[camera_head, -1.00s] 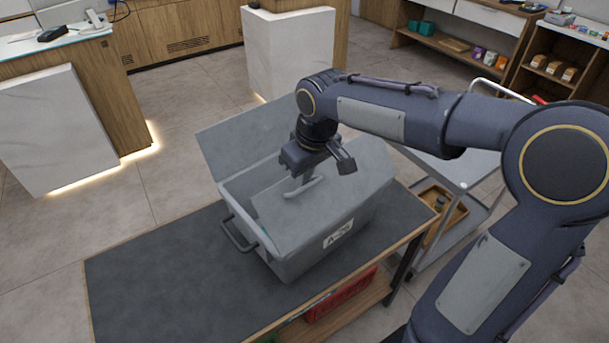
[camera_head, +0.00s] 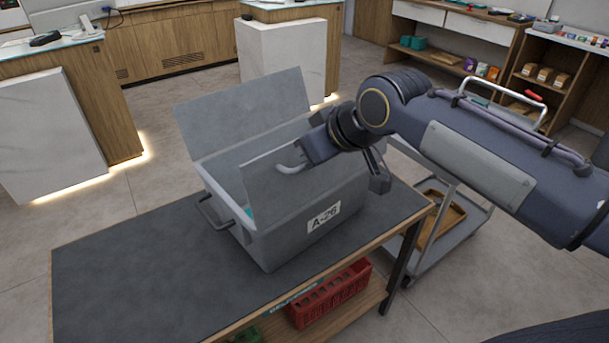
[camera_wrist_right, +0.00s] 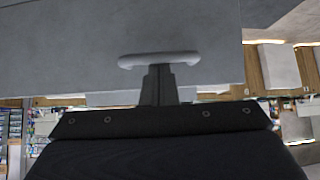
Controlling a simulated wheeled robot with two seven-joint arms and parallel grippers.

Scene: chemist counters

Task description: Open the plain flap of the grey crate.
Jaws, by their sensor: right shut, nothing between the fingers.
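The grey crate (camera_head: 262,237) stands on the dark table with label A-26 on its near wall. Its far flap (camera_head: 243,112) stands open, leaning back. Its near flap (camera_head: 268,185) is raised steeply and bears a pale bar handle (camera_head: 290,168); part of the crate's inside shows between the flaps. My right gripper (camera_head: 306,158) is at this handle, shut with nothing held. In the right wrist view, the closed fingers (camera_wrist_right: 158,80) meet or nearly meet the handle (camera_wrist_right: 158,60) on the grey flap (camera_wrist_right: 110,30); contact is unclear. My left gripper is out of view.
The table top (camera_head: 120,270) is clear left of the crate. A red basket (camera_head: 330,295) sits on the shelf below. A grey trolley (camera_head: 445,255) with a wooden tray stands right of the table. White-fronted counters (camera_head: 50,135) stand behind.

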